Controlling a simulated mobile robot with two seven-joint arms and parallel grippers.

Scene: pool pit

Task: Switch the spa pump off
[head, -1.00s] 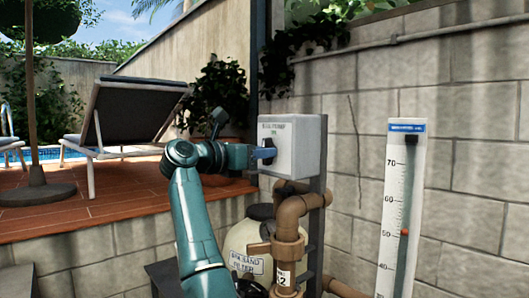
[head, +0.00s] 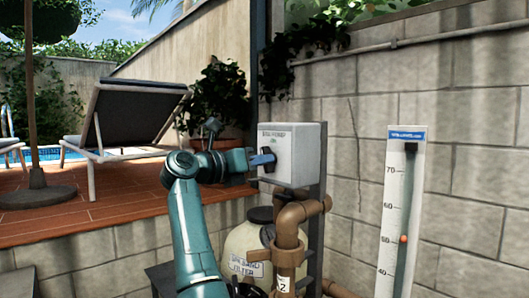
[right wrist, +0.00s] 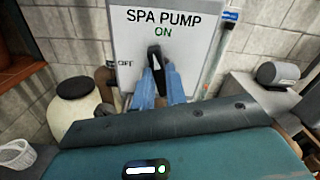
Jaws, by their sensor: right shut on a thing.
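The spa pump switch box (head: 305,150) is a white-grey box on a dark post. It also shows in the right wrist view (right wrist: 205,52), labelled SPA PUMP, with ON at the top and OFF at the left. Its dark knob (right wrist: 154,58) has a white mark and points up, toward ON. My right gripper (head: 265,159) is at the box front. Its blue fingers (right wrist: 159,84) are shut on the knob, one on each side, and hide its lower part. My left gripper is not in view.
Brown pipes (head: 288,235) and a cream sand filter (head: 245,240) stand below the box. A tall white gauge (head: 419,200) is at the right by the block wall. A sun lounger (head: 135,115) stands on the raised tiled deck at the left.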

